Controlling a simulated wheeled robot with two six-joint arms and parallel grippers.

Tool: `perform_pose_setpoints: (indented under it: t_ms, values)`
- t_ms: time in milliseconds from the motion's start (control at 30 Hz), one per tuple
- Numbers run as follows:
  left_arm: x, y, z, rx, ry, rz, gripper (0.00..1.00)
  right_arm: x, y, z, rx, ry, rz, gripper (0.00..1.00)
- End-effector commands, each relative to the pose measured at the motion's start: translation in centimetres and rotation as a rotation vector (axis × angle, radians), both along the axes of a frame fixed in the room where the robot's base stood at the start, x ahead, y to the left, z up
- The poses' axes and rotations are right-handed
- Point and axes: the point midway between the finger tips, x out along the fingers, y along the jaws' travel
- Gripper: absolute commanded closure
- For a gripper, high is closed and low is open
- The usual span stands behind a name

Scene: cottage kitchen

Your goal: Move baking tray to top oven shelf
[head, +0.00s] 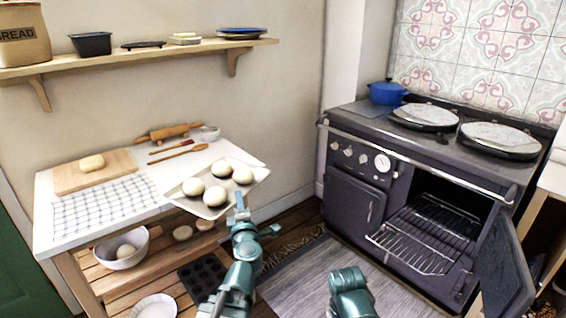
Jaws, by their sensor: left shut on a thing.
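The baking tray (223,209) is pale and carries several round dough balls (216,196). It is at the right end of the white-topped table, jutting past its edge; I cannot tell whether it still touches the tabletop. My left gripper (240,207) is shut on the tray's near edge. The oven (345,200) stands at the right with its lower right compartment open. Wire oven shelves (425,238) show in the opening, one above the other, and seem to stick out. My right arm shows at the bottom centre, but its gripper is out of view.
The open oven door (505,265) swings out at the right. A blue pot (387,93) and two round hob lids stand on the stove top. The table (100,225) holds a chopping board, checked cloth and rolling pin. A rug (310,275) covers the clear floor between.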

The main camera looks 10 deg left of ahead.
Motion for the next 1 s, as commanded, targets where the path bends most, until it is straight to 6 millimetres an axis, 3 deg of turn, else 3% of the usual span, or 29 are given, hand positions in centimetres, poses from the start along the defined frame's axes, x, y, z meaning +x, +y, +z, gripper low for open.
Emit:
perform_pose_setpoints:
  t_ms: [267, 800, 1000]
  values:
    - [0.0, 0.0, 4.0, 0.003, 0.0, 0.0, 1.0, 0.0, 0.0, 4.0, 0.0, 0.0, 0.0, 0.5]
    - [0.0, 0.0, 16.2, 0.003, 0.0, 0.0, 1.0, 0.0, 0.0, 16.2, 0.0, 0.0, -0.001, 0.5]
    - [0.0, 0.0, 17.9, 0.003, 0.0, 0.0, 1.0, 0.0, 0.0, 17.9, 0.0, 0.0, -0.001, 0.5]
